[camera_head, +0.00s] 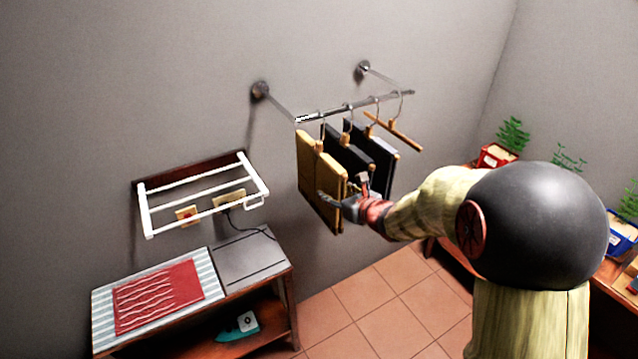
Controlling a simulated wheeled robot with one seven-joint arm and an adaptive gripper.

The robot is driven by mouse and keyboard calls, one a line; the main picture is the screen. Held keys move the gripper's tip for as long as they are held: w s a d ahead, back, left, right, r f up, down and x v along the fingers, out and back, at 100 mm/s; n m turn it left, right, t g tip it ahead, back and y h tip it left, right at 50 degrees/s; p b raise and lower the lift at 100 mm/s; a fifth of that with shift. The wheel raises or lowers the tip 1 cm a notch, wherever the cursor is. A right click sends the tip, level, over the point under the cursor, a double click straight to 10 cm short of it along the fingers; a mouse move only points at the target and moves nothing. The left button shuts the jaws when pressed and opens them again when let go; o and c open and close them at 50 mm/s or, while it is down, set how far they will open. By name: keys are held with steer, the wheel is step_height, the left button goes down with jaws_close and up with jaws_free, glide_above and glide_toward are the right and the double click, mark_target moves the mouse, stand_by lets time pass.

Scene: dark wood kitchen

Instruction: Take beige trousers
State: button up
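Beige trousers (312,172) hang folded on a hanger at the left end of the wall rail. My gripper (345,192) is at their lower right edge. One grey finger lies in front of the beige cloth, and the other points up on the right side, near the dark garments. The fingers look spread apart, with the edge of the trousers apparently between them. I cannot tell whether they touch the cloth.
Black garments (347,152) hang close to the right of the trousers on the rail (333,111). An empty wooden hanger (394,131) is at the right end. Potted plants are at right.

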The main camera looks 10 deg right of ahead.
steer(key=c, duration=1)
steer(key=shift+r, duration=0.1)
